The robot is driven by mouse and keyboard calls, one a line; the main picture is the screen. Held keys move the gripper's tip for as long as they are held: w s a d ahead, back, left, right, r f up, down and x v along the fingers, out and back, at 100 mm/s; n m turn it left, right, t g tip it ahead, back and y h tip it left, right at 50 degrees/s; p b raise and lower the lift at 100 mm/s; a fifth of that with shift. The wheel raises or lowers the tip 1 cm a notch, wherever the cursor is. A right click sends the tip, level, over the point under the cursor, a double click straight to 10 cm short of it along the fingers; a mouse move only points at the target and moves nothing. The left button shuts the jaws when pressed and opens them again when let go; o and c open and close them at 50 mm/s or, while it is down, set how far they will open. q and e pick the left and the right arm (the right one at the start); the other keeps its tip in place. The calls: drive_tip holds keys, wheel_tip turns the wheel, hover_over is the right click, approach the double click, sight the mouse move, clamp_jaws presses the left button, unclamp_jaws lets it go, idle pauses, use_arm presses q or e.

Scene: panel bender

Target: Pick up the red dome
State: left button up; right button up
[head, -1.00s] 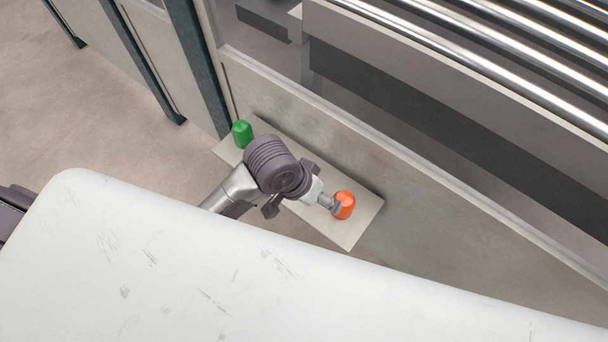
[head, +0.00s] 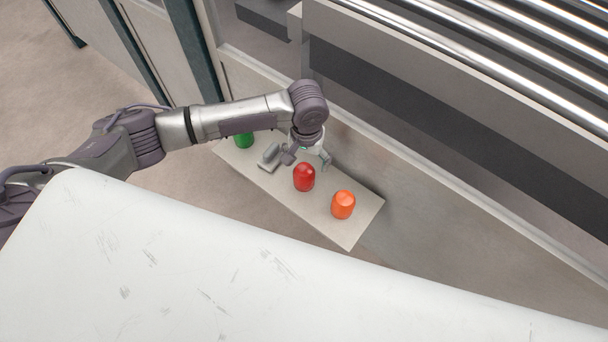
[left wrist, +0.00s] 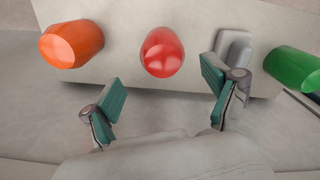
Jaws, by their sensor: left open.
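The red dome (head: 304,177) stands on a narrow light shelf (head: 345,236) between an orange dome and a grey block. In the left wrist view the red dome (left wrist: 162,52) lies ahead of the gap between the fingers. My left gripper (head: 307,158) is open and empty, just behind the red dome in the head view. Its teal finger pads (left wrist: 162,98) are spread wide in the left wrist view, and the dome appears beyond the fingertips, not between them. My right gripper is not in view.
An orange dome (head: 343,205) stands to the right of the red one. A grey block (head: 269,157) and a green dome (head: 244,140) are to the left. A panel wall (head: 430,215) rises behind the shelf. A white surface (head: 200,270) fills the foreground.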

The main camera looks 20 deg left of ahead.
sight(304, 168)
use_arm(q)
wheel_tip(304, 168, down, 3)
drive_tip(key=shift+r, duration=0.1)
drive_tip(key=f, duration=0.5)
drive_tip(key=shift+s+a+f, duration=0.1)
drive_tip(key=shift+a, duration=0.1)
drive_tip(key=c, duration=1.2)
drive_tip(key=shift+c, duration=0.2)
drive_tip(key=shift+r, duration=0.65)
wheel_tip(304, 168, up, 3)
drive_tip(key=s+a+r, duration=0.1)
drive_tip(key=s+r, duration=0.2)
drive_tip(key=s, duration=0.2)
drive_tip(key=s+r+p, duration=0.1)
drive_tip(key=s+r, duration=0.2)
drive_tip(key=s, duration=0.3)
drive_tip(key=shift+s+a+r, duration=0.3)
drive_tip(key=shift+a+r, duration=0.05)
drive_tip(key=shift+r, duration=0.05)
